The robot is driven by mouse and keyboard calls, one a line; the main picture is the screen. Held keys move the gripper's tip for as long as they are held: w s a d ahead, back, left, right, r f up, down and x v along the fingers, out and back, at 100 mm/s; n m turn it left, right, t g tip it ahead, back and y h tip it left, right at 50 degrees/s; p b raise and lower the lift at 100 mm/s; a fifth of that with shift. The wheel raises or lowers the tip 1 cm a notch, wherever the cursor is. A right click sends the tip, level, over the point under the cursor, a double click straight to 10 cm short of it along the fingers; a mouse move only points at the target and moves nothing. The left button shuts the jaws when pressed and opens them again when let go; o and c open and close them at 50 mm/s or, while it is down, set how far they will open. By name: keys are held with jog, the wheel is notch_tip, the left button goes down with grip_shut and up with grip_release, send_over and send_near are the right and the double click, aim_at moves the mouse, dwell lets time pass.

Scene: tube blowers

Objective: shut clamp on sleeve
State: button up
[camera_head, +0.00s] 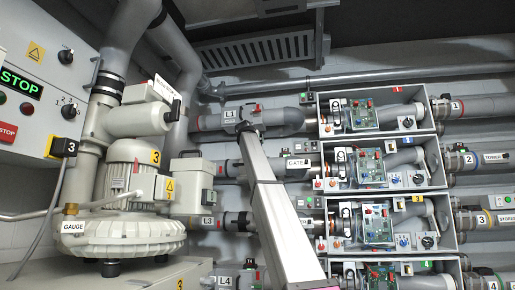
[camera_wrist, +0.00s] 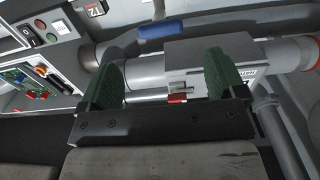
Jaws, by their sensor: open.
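In the wrist view my gripper (camera_wrist: 165,78) is open, with a green finger on each side and nothing held between them. A grey pipe sleeve (camera_wrist: 145,72) runs across behind the fingers. A small red latch-like piece (camera_wrist: 177,98) on a metal fitting shows between the fingers, nearer the right one; it may be part of the clamp, and I cannot tell whether it is shut. A grey box (camera_wrist: 205,58) with a label sits on the pipe, partly hidden by the right finger. In the head view my gripper's fingers cannot be made out.
A blue handle (camera_wrist: 160,29) lies above the pipe sleeve, close to the grey box. A thin grey pipe (camera_wrist: 280,135) runs down at right. In the head view, stacked open boxes (camera_head: 380,110) with circuit boards stand at right, and a blower (camera_head: 130,205) stands at left.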

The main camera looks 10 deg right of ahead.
jog(key=x, duration=1)
jog(key=shift+w+d+r, duration=0.1)
jog(key=shift+w+r, duration=0.05)
jog(key=shift+w, duration=0.2)
jog(key=c, duration=1.3)
